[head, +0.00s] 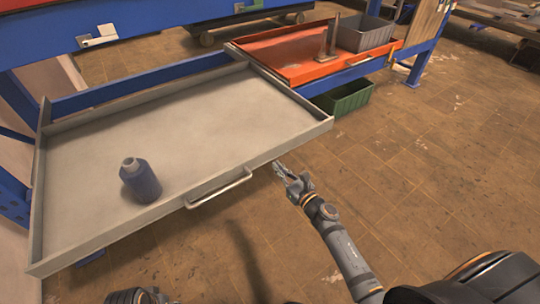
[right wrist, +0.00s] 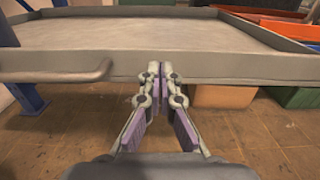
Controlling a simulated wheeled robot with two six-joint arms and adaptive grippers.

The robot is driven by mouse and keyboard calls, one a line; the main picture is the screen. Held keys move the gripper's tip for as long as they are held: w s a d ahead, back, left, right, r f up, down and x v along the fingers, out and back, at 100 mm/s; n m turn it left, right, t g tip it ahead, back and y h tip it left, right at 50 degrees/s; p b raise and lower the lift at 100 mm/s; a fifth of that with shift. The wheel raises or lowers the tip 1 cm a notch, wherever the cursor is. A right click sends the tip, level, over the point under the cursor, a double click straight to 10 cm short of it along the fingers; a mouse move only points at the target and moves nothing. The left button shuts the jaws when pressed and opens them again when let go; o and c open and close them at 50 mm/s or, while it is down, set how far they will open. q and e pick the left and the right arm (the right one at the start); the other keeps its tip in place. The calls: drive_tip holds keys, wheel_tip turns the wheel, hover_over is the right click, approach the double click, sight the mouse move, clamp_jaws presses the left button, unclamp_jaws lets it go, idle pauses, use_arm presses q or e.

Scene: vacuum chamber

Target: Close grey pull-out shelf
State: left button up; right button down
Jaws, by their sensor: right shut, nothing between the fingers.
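The grey pull-out shelf (head: 215,113) is pulled out from the blue bench frame, and a dark blue bottle (head: 141,181) stands on it. Its bar handle (head: 219,188) is on the front edge. My right gripper (head: 281,168) is shut and empty, close to the front edge, to the right of the handle. In the right wrist view, the fingertips (right wrist: 161,68) are at the shelf's front wall (right wrist: 215,67), with the handle (right wrist: 60,74) to their left. I cannot tell if they touch the wall.
A red pull-out shelf (head: 285,72) with a grey bin (head: 364,34) and a metal part on it stands to the right behind. A green bin (head: 345,98) is below it. The tiled floor in front is clear.

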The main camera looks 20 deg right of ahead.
sight(265, 153)
drive_tip(key=x, duration=0.4)
drive_tip(key=shift+w, duration=0.2)
use_arm(q)
drive_tip(key=shift+w+f, duration=0.1)
drive_tip(key=shift+f, duration=0.45)
use_arm(e)
drive_tip(key=shift+w+a+f, duration=0.1)
drive_tip(key=shift+w+a, duration=0.15)
drive_tip(key=shift+w, duration=0.25)
